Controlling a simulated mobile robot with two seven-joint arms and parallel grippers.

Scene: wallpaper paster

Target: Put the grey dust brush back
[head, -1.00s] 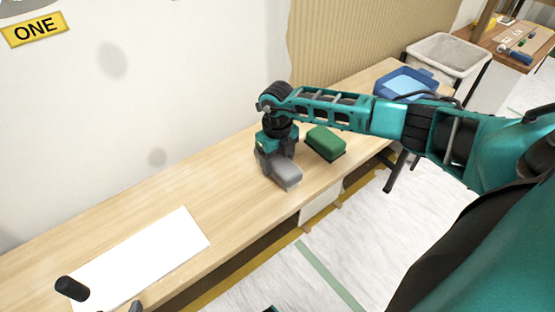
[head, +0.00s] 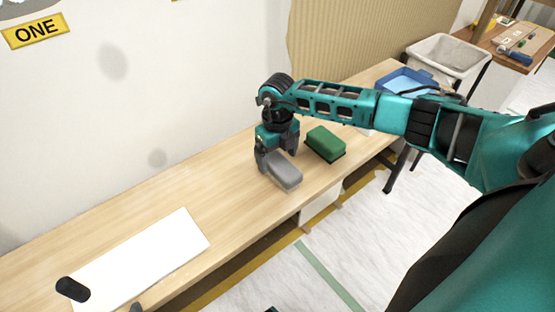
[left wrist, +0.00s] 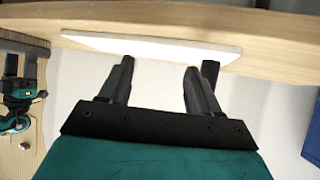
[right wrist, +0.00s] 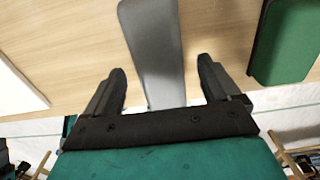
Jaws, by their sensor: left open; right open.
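The grey dust brush (head: 285,172) lies on the wooden table, left of a green brush (head: 325,143). My right gripper (head: 279,162) is open, just above and behind the grey brush in the head view. In the right wrist view the grey brush (right wrist: 154,50) lies ahead between the two open fingers (right wrist: 163,85), and the green brush (right wrist: 285,42) is to the right. My left gripper (left wrist: 160,75) is open and empty, near a white sheet (left wrist: 150,48) on the table. In the head view only a little of the left gripper shows, at the bottom left.
The white sheet (head: 140,262) lies on the table's left part. A blue tray (head: 408,82) stands at the table's far right end, with a grey bin (head: 447,57) beyond it. The wall runs along the table's back edge. The wood between sheet and brush is clear.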

